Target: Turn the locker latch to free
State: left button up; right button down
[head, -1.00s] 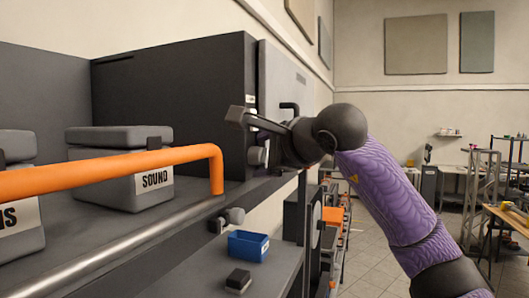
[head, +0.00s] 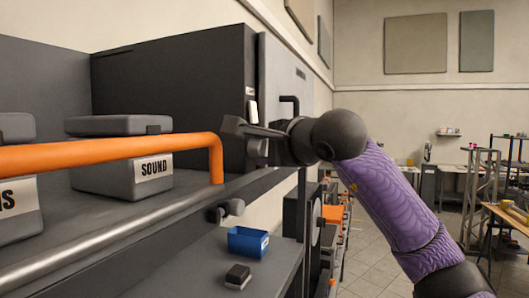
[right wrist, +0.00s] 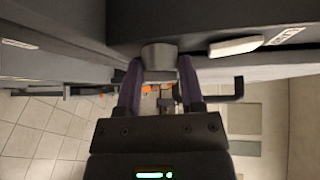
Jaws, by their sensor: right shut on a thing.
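The dark locker (head: 215,90) stands on the shelf, with its pale grey door (head: 290,70) seen at a steep angle. The locker latch (head: 257,148) is a stubby grey knob low on the locker's front edge; it also shows in the right wrist view (right wrist: 158,52). My right gripper (head: 245,130) is at the latch, and in the right wrist view (right wrist: 159,64) its fingers sit on either side of the knob, shut on it. A small white piece (head: 252,110) shows just above the fingers. My left gripper is not in view.
A black bar handle (head: 290,100) sticks out of the door. An orange rail (head: 110,153) runs along the shelf in front of a grey SOUND case (head: 120,175). A blue bin (head: 248,242) and a small dark block (head: 237,277) sit on the lower shelf.

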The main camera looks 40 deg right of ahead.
jog(key=n+t+b, duration=0.2)
jog(key=shift+f+n+h, duration=0.3)
jog(key=shift+n, duration=0.1)
jog(key=shift+n+t+b, duration=0.3)
jog(key=shift+b, duration=0.1)
jog(key=shift+r, duration=0.1)
jog(key=shift+c, duration=1.2)
grip_release()
jog(key=shift+s, duration=0.1)
